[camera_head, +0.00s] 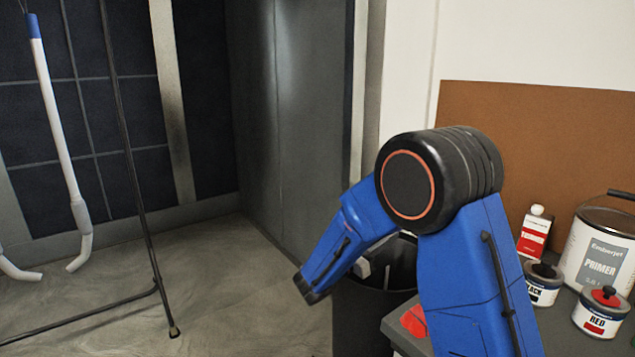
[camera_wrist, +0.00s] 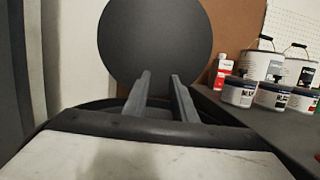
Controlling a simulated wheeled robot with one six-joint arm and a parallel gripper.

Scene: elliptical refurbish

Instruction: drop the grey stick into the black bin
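The black bin (camera_head: 360,318) stands on the floor beside the work surface, partly hidden behind my blue arm. Its open top shows in the head view, and its dark opening lies beyond my fingers in the wrist view. My gripper (camera_wrist: 160,80) has its two grey fingers apart, with a gap between them, and they point over the bin. Nothing shows held between them. In the head view my gripper is mostly hidden by the arm. I do not see a grey stick in either view; the inside of the bin is too dark to make out.
A dark round disc (camera_wrist: 155,42) stands upright behind the bin, possibly its lid. Paint tins, including a large primer tin (camera_head: 600,250) and a red-labelled tin (camera_head: 600,313), stand on the work surface at right. A thin black stand (camera_head: 145,225) and white tubing (camera_head: 60,140) are at left.

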